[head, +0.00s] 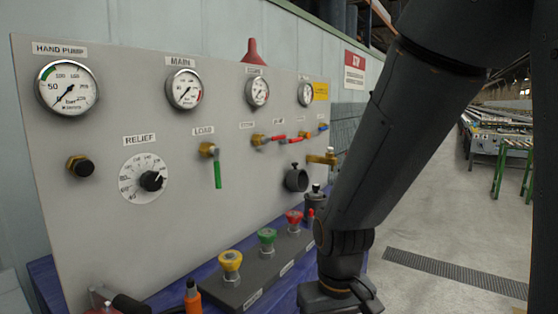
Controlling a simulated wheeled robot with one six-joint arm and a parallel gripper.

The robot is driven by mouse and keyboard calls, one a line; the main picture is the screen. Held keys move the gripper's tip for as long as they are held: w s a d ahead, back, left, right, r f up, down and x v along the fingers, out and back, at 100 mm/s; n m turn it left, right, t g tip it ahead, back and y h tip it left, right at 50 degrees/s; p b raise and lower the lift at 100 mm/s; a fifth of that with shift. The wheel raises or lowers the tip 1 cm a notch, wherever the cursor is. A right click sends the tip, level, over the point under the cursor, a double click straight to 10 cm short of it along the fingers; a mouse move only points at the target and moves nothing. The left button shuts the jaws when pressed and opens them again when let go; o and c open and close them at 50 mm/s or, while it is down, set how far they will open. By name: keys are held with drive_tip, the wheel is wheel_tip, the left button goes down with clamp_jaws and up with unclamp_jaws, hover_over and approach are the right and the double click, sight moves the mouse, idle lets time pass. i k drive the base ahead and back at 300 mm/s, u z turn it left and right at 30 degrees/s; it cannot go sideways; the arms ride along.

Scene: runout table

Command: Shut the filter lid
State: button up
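No part is labelled as the filter lid, and I cannot tell for certain which one it is. A dark round fitting (296,179) with a small knob on top projects from the lower right of the grey panel. A dark canister (315,203) with a knobbed top stands beside it, near my arm; I cannot tell whether its top is open or shut. My gripper (340,297) is at the bottom edge, right of the valve block. Its fingers are cut off or hidden, so its opening does not show.
The grey panel (110,110) carries several gauges, a relief dial (146,180) and a green load lever (217,172). A block (240,285) with yellow, green and red knobs stands below it.

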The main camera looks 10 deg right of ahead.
sight(298, 180)
drive_tip(key=z, duration=0.15)
drive_tip(key=i, duration=0.7)
drive_tip(key=z, duration=0.85)
drive_tip(key=i, duration=0.45)
drive_tip(key=z, duration=0.4)
